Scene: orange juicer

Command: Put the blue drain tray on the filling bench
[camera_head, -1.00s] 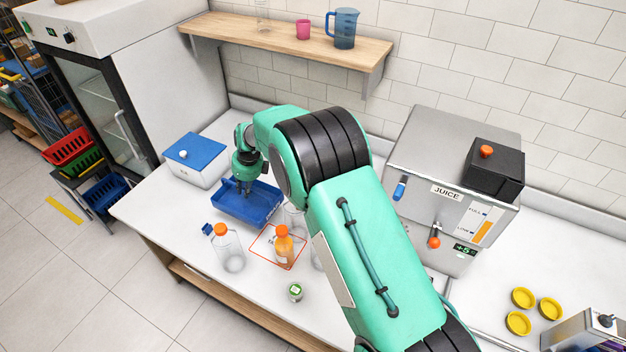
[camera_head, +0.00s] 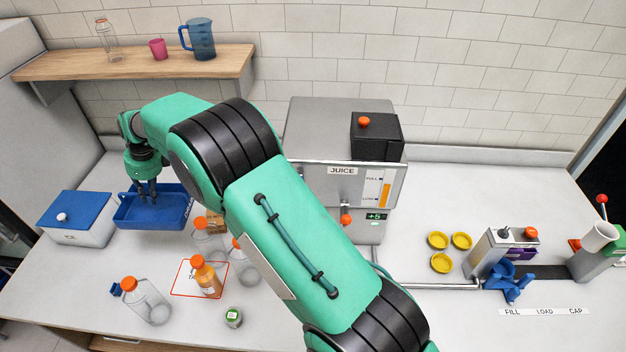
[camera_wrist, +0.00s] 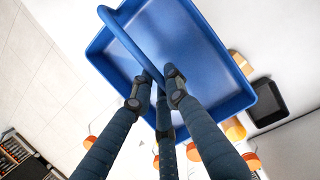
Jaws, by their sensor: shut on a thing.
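The blue drain tray (camera_head: 160,216) is a shallow rectangular tray at the left of the head view, over the white bench (camera_head: 60,275). My gripper (camera_head: 147,193) is over the tray, pointing down. In the wrist view, the tray (camera_wrist: 195,45) fills the upper middle and has a blue bar handle across it. My gripper (camera_wrist: 160,85) is shut on this handle, with its dark fingers around it. I cannot tell whether the tray's underside touches the bench. My green arm hides part of the bench's middle.
A blue-lidded white box (camera_head: 78,218) stands left of the tray. Clear bottles, one at the front (camera_head: 147,302), and an orange-filled bottle (camera_head: 207,277) stand in front and to the right. The juice machine (camera_head: 340,150) is at centre back. Yellow rings and a FILL, LOAD, CAP station (camera_head: 505,255) are at right.

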